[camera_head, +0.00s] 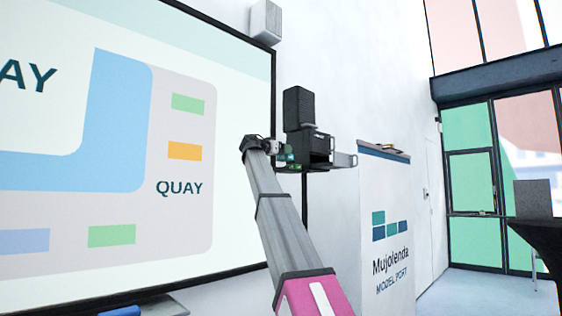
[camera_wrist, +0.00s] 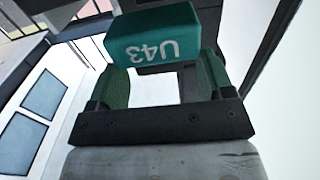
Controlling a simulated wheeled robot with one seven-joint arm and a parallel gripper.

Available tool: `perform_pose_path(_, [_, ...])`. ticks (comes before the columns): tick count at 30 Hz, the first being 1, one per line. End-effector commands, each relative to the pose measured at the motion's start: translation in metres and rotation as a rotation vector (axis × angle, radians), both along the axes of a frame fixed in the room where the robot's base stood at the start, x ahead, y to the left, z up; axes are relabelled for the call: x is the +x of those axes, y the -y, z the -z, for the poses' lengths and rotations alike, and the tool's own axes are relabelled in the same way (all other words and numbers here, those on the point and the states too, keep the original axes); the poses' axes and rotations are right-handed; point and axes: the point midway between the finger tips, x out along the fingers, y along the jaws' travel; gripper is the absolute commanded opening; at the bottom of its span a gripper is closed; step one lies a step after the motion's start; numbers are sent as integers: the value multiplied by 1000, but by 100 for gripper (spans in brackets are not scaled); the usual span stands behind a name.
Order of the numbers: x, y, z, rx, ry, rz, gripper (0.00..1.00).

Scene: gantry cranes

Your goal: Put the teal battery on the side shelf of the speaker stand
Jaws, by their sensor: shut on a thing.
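The teal battery (camera_wrist: 153,36), marked U43, is held between the green fingers of my gripper (camera_wrist: 162,68) in the wrist view. In the head view my gripper (camera_head: 288,156) is small and beside the left side of the speaker stand; the battery is hard to make out there. The speaker stand (camera_head: 305,205) has a thin dark pole, a black speaker (camera_head: 298,106) on top and a dark box-like part (camera_head: 318,148) below it. I cannot tell whether the battery touches the stand.
A white Mujolenda counter (camera_head: 388,235) stands right of the stand, with small items (camera_head: 385,148) on top. A large screen (camera_head: 100,150) fills the left. A dark table (camera_head: 541,238) and chair are at the far right. Floor shows between counter and table.

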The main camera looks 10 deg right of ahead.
Motion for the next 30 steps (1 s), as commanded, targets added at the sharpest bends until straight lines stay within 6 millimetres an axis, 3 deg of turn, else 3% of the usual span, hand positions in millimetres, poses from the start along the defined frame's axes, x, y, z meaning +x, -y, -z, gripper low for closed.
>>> perform_pose_path(9, [-1, 0, 38, -1, -1, 0, 45])
perform_pose_path(20, [-1, 0, 41, 0, 0, 0, 45])
perform_pose_path(21, [0, 0, 41, 0, 0, 0, 84])
perform_pose_path(23, [0, 0, 41, 0, 0, 0, 100])
perform_pose_path(30, [0, 0, 40, 0, 0, 0, 100])
